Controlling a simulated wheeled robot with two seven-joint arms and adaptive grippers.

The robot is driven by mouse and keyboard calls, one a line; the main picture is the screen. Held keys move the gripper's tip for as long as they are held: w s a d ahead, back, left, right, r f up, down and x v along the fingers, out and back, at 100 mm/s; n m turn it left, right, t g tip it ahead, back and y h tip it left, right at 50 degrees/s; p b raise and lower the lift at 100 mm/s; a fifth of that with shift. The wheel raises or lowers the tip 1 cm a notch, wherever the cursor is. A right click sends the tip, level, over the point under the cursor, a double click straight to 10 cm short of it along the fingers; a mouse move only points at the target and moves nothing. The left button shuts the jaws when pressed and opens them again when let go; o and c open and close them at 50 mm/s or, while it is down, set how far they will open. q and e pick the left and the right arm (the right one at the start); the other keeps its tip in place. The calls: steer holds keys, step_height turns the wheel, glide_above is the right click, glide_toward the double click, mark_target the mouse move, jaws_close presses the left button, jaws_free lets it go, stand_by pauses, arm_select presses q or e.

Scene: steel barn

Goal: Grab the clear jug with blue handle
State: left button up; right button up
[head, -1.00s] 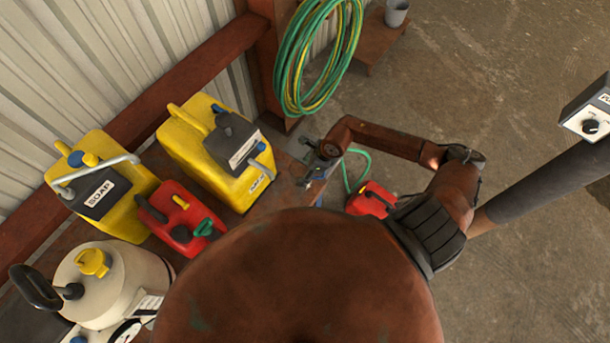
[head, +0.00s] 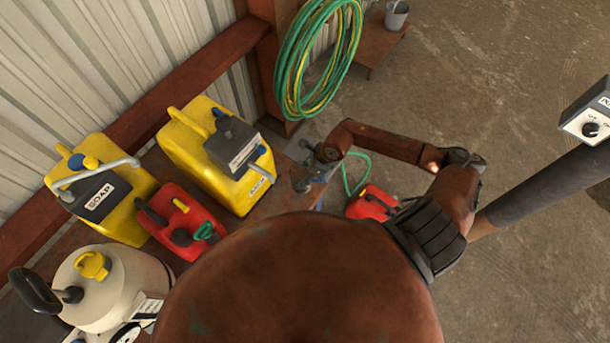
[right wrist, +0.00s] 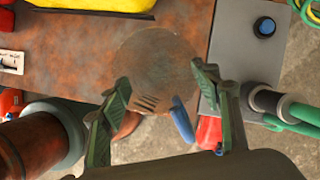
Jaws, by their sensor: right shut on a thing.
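My right gripper (head: 316,172) is at the right end of the rusty bench in the head view. In the right wrist view its two green fingers (right wrist: 163,84) stand on either side of the clear jug (right wrist: 158,62), shut on it. The jug shows as a see-through round shape with dark slots. Its blue handle (right wrist: 182,118) points down toward the wrist. In the head view only a small blue bit shows below the fingers; the rest of the jug is hard to make out. My left gripper is not in view.
On the bench stand a yellow soap can (head: 122,218), another yellow can (head: 190,160), a red can (head: 172,215) and a cream jug (head: 110,285). A second red can (head: 370,205) is beyond the bench. A green hose (head: 290,65) hangs on the post.

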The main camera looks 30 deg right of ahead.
steer(key=s+d+r+b, duration=0.2)
steer(key=s+r+b, duration=0.2)
steer(key=s+r, duration=0.9)
steer(key=shift+s+d+b, duration=0.3)
steer(key=shift+s+d, duration=0.05)
steer(key=shift+d, duration=0.05)
